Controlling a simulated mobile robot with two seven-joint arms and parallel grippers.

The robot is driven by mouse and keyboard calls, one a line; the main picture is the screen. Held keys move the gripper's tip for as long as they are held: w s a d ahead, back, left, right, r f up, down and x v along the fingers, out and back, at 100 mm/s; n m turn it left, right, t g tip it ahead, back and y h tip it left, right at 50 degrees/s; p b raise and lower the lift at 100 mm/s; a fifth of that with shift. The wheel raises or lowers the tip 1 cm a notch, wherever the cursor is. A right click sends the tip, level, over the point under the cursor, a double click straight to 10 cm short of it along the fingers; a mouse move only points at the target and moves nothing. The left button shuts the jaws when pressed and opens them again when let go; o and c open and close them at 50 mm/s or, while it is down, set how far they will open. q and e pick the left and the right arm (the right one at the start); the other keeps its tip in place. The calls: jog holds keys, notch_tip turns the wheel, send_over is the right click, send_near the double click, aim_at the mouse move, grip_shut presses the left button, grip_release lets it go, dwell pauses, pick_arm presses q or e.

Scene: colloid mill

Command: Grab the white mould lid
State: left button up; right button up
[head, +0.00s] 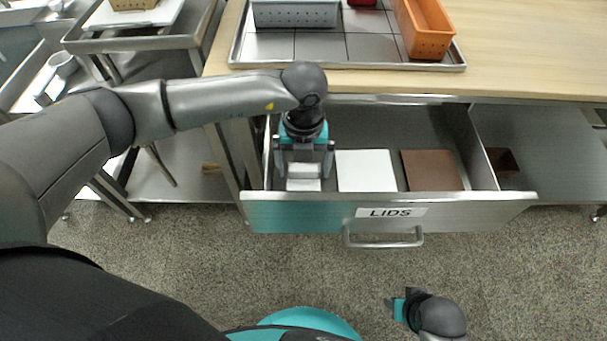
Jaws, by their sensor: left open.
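The open drawer (488,207) labelled "LIDS" holds flat lids in a row. A white lid (365,170) lies in the middle, and a brown lid (432,170) lies to its right. My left gripper (303,168) points down into the left end of the drawer, left of the white lid. Its fingers are apart, with a pale grey-white piece (303,185) showing beneath and between them. That piece is partly hidden by the gripper, and I cannot tell whether they touch. My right gripper (397,308) is low in front of the drawer, its fingers not clearly shown.
Above the drawer is a wooden worktop (530,50) with a metal tray (345,66) holding a grey mould (295,14) and an orange mould (424,28). The drawer handle (384,241) sticks out in front. A metal cart (130,43) stands left. The floor in front is clear.

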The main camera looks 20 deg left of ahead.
pick_arm(q)
jog(key=shift+f, duration=0.1)
jog(key=c, duration=1.1)
jog(key=shift+r, duration=0.2)
